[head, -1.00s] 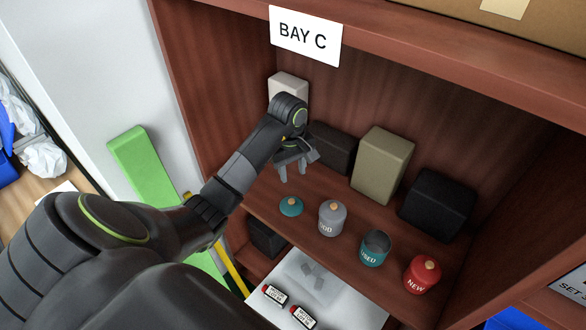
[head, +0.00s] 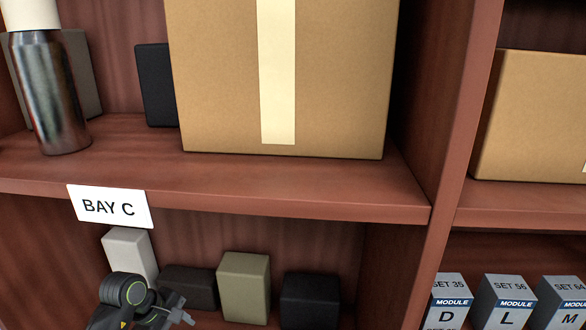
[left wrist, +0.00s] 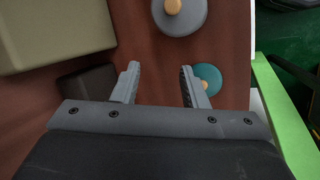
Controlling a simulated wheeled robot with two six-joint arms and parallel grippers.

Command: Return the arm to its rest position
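My left gripper (head: 176,312) shows at the bottom of the head view, in front of the dark boxes on the shelf under the BAY C sign (head: 110,206). In the left wrist view its two fingers (left wrist: 160,72) are apart with nothing between them. The grey jar (left wrist: 179,14) with a light knob lies beyond the fingers, and the teal lid (left wrist: 209,74) is partly hidden behind the right finger. My right gripper is in neither view.
A white box (head: 130,252), an olive box (head: 244,285) and a black box (head: 309,298) stand at the shelf's back. A large cardboard box (head: 340,80) and a metal bottle (head: 50,90) stand above. Module boxes (head: 503,300) are at the right.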

